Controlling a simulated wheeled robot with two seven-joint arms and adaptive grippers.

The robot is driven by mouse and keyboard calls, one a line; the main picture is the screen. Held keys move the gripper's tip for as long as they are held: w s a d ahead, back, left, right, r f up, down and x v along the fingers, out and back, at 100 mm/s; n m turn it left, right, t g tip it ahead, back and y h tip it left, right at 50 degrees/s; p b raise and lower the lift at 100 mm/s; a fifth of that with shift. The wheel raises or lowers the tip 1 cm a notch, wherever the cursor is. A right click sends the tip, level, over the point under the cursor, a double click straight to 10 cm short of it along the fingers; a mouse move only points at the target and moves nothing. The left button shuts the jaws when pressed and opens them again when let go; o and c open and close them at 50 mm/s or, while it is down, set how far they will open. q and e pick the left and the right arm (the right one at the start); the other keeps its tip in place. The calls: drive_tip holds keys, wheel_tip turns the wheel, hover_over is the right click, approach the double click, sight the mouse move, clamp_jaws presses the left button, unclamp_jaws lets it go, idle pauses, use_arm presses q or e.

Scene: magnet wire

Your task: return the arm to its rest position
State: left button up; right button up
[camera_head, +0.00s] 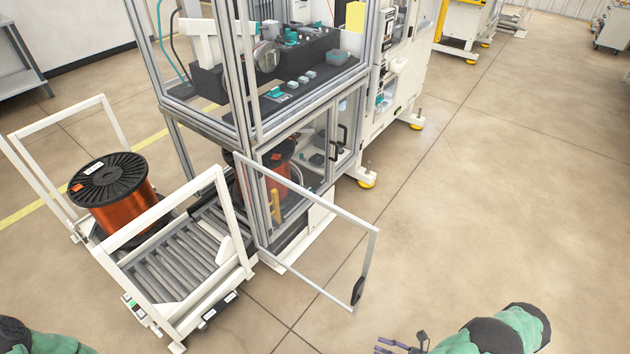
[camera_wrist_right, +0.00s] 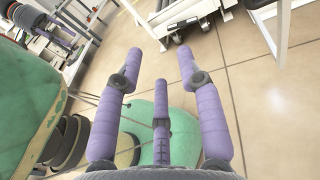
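My right gripper (camera_head: 402,347) shows at the bottom edge of the head view, right of centre, with its green arm beside it. In the right wrist view its purple fingers (camera_wrist_right: 160,64) are spread apart with nothing between them; it is open and empty above the floor. My left arm shows only as a green and black link at the bottom left corner of the head view, its gripper out of that frame. Purple fingers at the top left of the right wrist view appear to be my left gripper (camera_wrist_right: 52,32); they are too small to judge.
An open framed door (camera_head: 370,265) of the machine cabinet (camera_head: 240,110) swings out ahead. Another spool (camera_head: 280,152) is inside the cabinet. The floor (camera_head: 500,210) at right is clear.

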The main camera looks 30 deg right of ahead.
drive_tip(key=w+a+n+g+y+p, duration=0.1)
drive_tip(key=w+a+n+g, duration=0.2)
drive_tip(key=a+n+g, duration=1.4)
drive_tip(key=w+a+r+n+t+h+p, duration=0.1)
drive_tip(key=w+a+r+n+t+h, duration=0.2)
drive_tip(key=w+a+r+n+h, duration=0.3)
drive_tip(key=w+a+r+n, duration=0.1)
drive_tip(key=a+n, duration=0.3)
drive_tip(key=shift+w+a+n, duration=0.2)
drive_tip(key=shift+w+n, duration=0.1)
drive_tip(key=shift+w, duration=0.1)
idle(1.3)
